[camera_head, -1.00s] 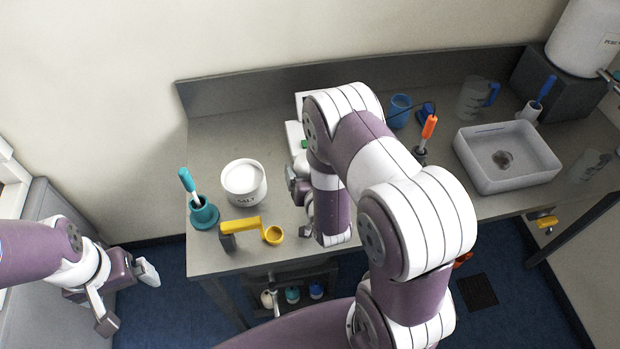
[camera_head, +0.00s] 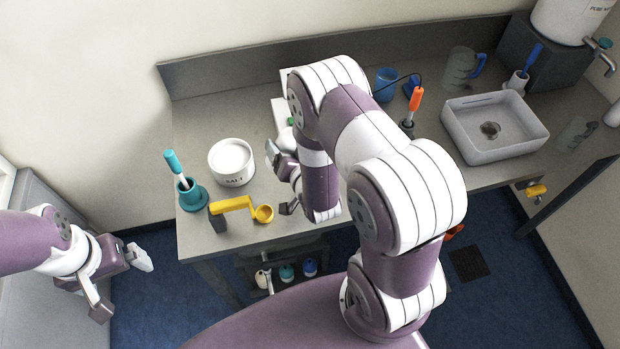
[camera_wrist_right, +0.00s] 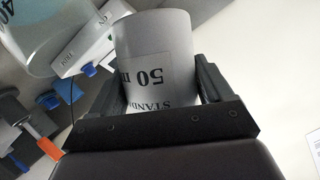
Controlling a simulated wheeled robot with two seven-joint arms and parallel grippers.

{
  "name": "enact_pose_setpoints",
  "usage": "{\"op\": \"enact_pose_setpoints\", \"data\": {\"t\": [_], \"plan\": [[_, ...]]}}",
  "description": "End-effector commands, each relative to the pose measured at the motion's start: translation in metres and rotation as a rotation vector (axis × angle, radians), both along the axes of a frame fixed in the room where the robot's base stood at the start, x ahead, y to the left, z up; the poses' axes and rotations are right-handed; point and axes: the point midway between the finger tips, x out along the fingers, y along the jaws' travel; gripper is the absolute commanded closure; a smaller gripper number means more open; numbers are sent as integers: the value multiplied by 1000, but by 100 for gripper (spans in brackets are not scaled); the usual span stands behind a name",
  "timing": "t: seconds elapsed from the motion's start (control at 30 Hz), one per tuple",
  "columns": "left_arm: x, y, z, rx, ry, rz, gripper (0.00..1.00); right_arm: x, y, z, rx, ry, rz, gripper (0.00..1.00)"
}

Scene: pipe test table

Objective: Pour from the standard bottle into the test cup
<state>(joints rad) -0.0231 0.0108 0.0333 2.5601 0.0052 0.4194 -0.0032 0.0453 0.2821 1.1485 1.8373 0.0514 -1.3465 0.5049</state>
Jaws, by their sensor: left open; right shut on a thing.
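The standard bottle (camera_wrist_right: 155,55) is a pale grey cylinder with a label reading "STANDARD" and "50", upside down in the right wrist view. My right gripper (camera_wrist_right: 158,80) is shut on it, one finger on each side. My left gripper (camera_head: 123,282) is open and empty, off the table.
A white device (camera_wrist_right: 88,48) shows behind the bottle. A grey basin (camera_head: 515,145), blue-handled jug (camera_head: 458,68) and blue cup (camera_head: 385,85) are farther right.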

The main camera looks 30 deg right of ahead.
Motion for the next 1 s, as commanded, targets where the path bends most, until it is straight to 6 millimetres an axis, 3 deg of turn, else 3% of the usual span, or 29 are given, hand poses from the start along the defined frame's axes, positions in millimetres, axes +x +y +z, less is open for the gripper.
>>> {"op": "enact_pose_setpoints", "data": {"t": [1.0], "plan": [[0,0,-6,0,0,0,0,4,8,1,105,-31,1,63]]}}
